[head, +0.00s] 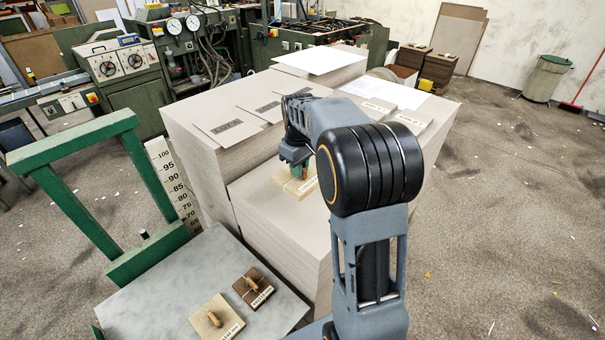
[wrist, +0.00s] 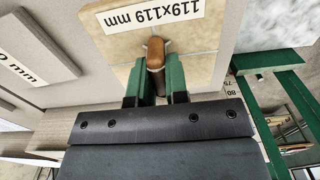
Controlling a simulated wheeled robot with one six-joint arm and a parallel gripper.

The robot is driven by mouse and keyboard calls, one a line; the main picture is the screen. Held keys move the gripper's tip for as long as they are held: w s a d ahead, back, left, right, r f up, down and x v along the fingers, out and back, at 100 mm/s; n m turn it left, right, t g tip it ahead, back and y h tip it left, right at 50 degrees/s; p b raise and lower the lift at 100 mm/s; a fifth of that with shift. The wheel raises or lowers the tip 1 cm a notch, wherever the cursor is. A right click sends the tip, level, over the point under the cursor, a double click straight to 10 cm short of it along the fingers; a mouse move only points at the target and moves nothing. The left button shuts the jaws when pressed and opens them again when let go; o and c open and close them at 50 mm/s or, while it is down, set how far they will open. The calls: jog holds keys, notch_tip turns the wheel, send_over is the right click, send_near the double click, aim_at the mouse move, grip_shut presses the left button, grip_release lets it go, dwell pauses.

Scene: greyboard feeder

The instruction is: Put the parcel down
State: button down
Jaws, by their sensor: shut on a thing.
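My gripper (head: 296,164) is over the lower front part of the greyboard stack (head: 275,227). In the wrist view its green fingers (wrist: 156,70) are shut on the brown wooden handle of a pale tan parcel (wrist: 110,45). A white label on the parcel reads 119x119 mm. In the head view the parcel (head: 284,183) lies flat just at the stack's top, partly hidden by my gripper and arm. I cannot tell whether it touches the board.
A grey table (head: 160,300) at front left bears another tan parcel (head: 213,320) and a dark brown parcel (head: 248,290). A green frame (head: 62,208) and a number scale (head: 172,180) stand beside it. Grey boards (head: 222,131) and white sheets (head: 318,60) lie on the higher stacks.

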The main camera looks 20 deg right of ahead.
aim_at(303, 178)
jog(key=f, duration=0.1)
jog(key=w+d+f, duration=0.2)
jog(key=shift+f+p, duration=0.1)
jog(key=shift+p, duration=0.2)
notch_tip(303, 178, down, 2)
jog(key=shift+w+f, duration=0.1)
jog(key=shift+f, duration=0.65)
jog(key=shift+f, duration=0.2)
jog(key=c, duration=1.1)
grip_release()
jog(key=shift+r, duration=0.1)
